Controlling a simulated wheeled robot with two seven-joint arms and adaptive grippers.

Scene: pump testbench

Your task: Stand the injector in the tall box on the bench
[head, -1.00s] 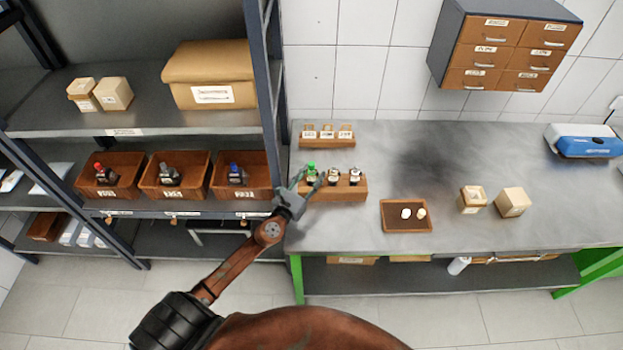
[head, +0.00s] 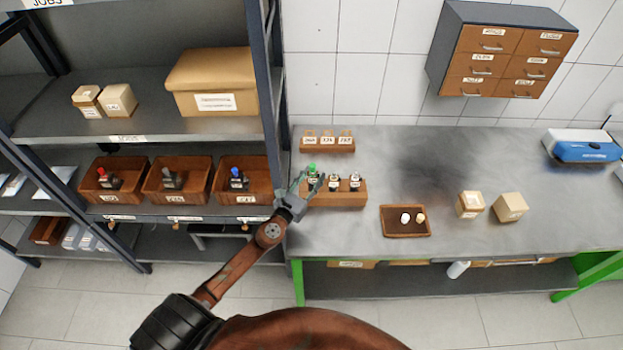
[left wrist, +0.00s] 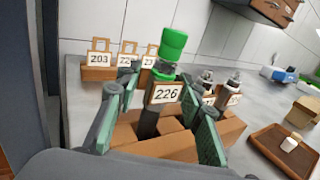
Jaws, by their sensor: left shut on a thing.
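The injector with the green cap (head: 312,168) and a 226 tag (left wrist: 166,93) stands upright at the left end of a wooden rack (head: 345,198) on the bench. My left gripper (head: 304,184) is shut on it, with a finger on each side in the left wrist view. Its lower end is over or in the rack; I cannot tell whether it is clear of its hole. Two cardboard boxes stand on the bench to the right, a left box (head: 470,204) and a right box (head: 510,207); which is the taller is unclear. My right gripper is not in view.
Two more injectors (head: 344,183) stand in the same rack. A rack of tags (head: 328,144) is behind it. A brown tray (head: 406,233) with small white and tan pieces lies between rack and boxes. A shelf post (head: 272,100) rises close left of my gripper.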

